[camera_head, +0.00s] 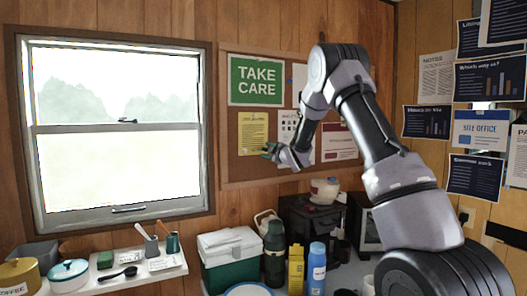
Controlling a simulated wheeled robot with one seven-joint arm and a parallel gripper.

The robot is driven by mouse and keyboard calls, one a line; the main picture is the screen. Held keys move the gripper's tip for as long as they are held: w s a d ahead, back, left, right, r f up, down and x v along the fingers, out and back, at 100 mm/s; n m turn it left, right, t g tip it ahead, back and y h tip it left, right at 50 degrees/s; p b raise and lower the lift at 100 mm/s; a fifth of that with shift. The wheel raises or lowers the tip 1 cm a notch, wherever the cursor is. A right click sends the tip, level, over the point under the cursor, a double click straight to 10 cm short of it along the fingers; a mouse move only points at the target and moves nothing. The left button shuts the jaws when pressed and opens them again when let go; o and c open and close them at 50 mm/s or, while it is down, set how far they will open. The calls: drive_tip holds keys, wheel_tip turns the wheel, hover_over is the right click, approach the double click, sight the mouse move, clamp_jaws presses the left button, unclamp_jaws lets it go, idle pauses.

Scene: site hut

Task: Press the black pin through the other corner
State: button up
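A cork board (232,172) hangs on the wood-panelled wall right of the window. A yellow sheet (252,130) is on it, below the green TAKE CARE sign (256,80). My gripper (269,151) is at the lower right corner of the yellow sheet, and my arm reaches in from the right. The fingertips are too small to tell whether they are apart or closed, or whether they touch the sheet. I cannot make out a black pin; it may be hidden at the fingertips.
Other sheets (339,141) hang on the board, partly behind my arm. Below is a counter with a green and white cool box (229,262), a dark green flask (275,252), a blue bottle (316,268) and a black appliance (310,222). A white shelf (137,272) sits under the window.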

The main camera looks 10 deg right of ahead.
drive_tip(key=s+d+r+m+g+h, duration=0.1)
drive_tip(key=s+d+r+m+h, duration=0.2)
drive_tip(key=s, duration=0.5)
drive_tip(key=s+d+r+m+g+h, duration=0.15)
drive_tip(key=s+d+m, duration=0.25)
drive_tip(key=s, duration=0.4)
drive_tip(key=s+d+r+m+g+h, duration=0.1)
drive_tip(key=s+d+r+m, duration=0.25)
drive_tip(key=s, duration=0.45)
drive_tip(key=s+a+f+m+g+y, duration=0.1)
drive_tip(key=s+m, duration=0.4)
drive_tip(key=s, duration=1)
drive_tip(key=s+a+f+m+g+y, duration=0.1)
drive_tip(key=s+m+g, duration=0.4)
drive_tip(key=s, duration=1)
drive_tip(key=shift+s+a+f+g, duration=0.2)
drive_tip(key=shift+a+f+g, duration=0.25)
drive_tip(key=shift+a, duration=0.7)
